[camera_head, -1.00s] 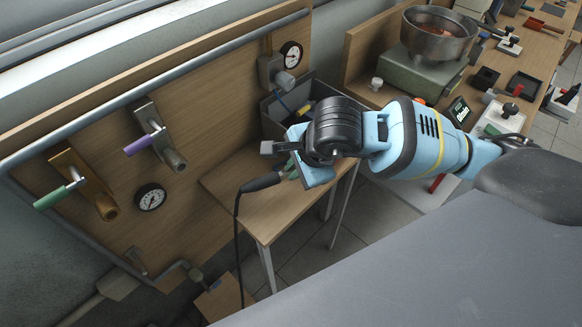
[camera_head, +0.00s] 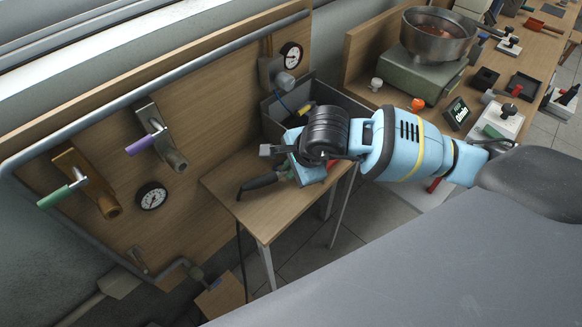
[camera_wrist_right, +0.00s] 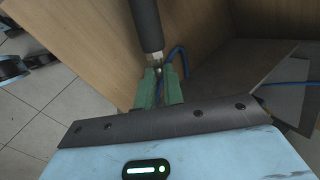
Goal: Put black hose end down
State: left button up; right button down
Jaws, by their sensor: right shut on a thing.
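The black hose end (camera_head: 258,182) is over the top of the small wooden table (camera_head: 262,217), near its left edge, and lies close to the surface. I cannot tell whether it touches the wood. My right gripper (camera_head: 288,170) is shut on the hose end, with the arm coming in from the right. In the right wrist view the black hose end (camera_wrist_right: 147,28) sticks out ahead of the green fingertips (camera_wrist_right: 158,90). The rest of the hose hangs down past the table's left edge. My left gripper is not in view.
A grey bin (camera_head: 270,125) stands behind the gripper, below a gauge (camera_head: 291,55) on the wooden panel. The panel carries a purple-handled valve (camera_head: 145,143) and a green-handled valve (camera_head: 62,192). The table's front part is clear. A thin blue hose (camera_wrist_right: 180,55) shows beside the fingers.

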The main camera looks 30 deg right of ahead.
jog(key=shift+f, duration=0.1)
jog(key=shift+f, duration=0.35)
jog(key=shift+f+b, duration=0.2)
jog(key=shift+b, duration=0.15)
jog(key=c, duration=1.6)
grip_release()
jog(key=shift+o, duration=0.4)
jog(key=shift+r, duration=0.15)
